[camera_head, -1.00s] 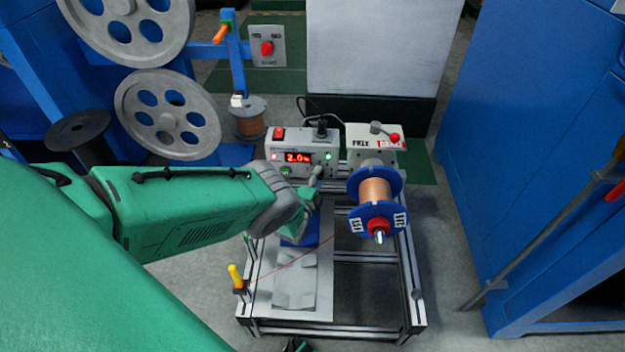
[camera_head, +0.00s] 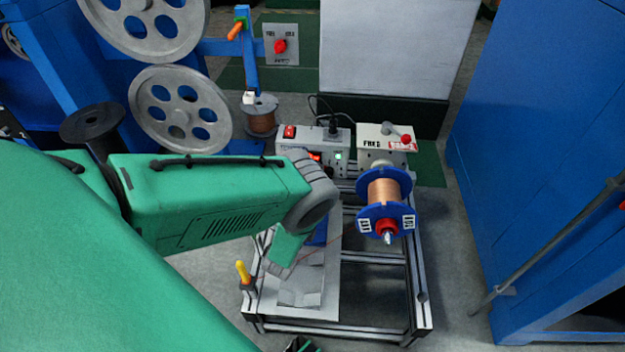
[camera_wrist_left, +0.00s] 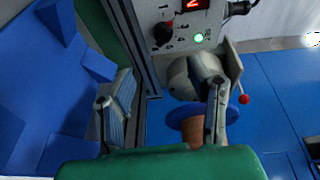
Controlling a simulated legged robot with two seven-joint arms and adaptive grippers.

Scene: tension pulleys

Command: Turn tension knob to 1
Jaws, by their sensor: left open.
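A copper wire spool with blue flanges (camera_head: 384,190) is mounted right of the box, below a unit with a red-tipped lever (camera_head: 387,135). A yellow-handled post (camera_head: 242,271) stands at the frame's front left. Blue cabinets (camera_head: 540,150) close off the right side.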

